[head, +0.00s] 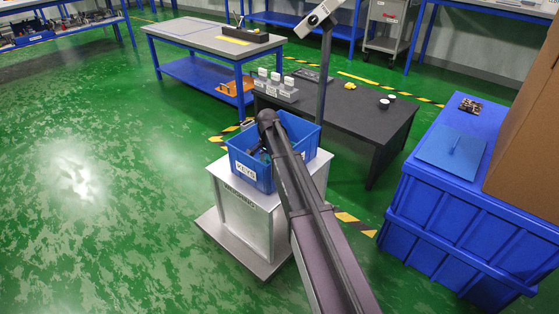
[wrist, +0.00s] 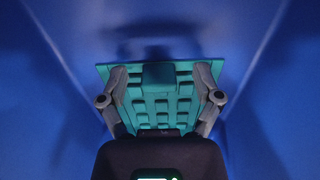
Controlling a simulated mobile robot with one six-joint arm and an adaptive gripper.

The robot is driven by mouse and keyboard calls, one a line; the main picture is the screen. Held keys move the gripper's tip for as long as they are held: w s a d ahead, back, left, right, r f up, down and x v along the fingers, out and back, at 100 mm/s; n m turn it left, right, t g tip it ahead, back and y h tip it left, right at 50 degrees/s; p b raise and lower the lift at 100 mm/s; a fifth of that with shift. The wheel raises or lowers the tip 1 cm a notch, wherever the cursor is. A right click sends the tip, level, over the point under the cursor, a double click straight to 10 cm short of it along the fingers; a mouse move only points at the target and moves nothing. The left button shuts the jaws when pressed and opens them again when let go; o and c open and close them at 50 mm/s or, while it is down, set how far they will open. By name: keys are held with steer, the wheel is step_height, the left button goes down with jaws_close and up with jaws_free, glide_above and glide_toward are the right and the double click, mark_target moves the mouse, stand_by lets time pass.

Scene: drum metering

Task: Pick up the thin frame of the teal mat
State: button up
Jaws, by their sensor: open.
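The teal mat (wrist: 150,116) lies inside a blue bin (head: 247,167), seen from above in the wrist view. It has rows of raised pads, a thin outer edge (wrist: 103,72) and a taller teal block (wrist: 158,76) near its far side. My gripper (wrist: 161,74) is open over the mat, one finger on each side of it. Whether the fingers touch the mat or its edge I cannot tell. In the head view my arm reaches down into the bin, and the mat is hidden there.
The bin stands on a white cabinet (head: 240,213). Blue bin walls (wrist: 40,70) surround my gripper. Behind is a dark table (head: 350,118) with pale blocks (head: 275,87). Blue crates (head: 440,205) and a cardboard box (head: 530,130) stand at right. Green floor (head: 100,220) is clear at left.

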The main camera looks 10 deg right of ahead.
stand_by(0.4)
steer(key=c, duration=1)
steer(key=shift+c, duration=0.3)
steer(key=shift+r, duration=0.2)
step_height(320, 180, up, 18)
steer(key=p, duration=1.8)
steer(key=shift+f, duration=0.2)
steer(key=shift+r, duration=0.2)
steer(key=shift+r+p, duration=2.1)
steer(key=shift+p, duration=0.2)
steer(key=shift+r, duration=0.25)
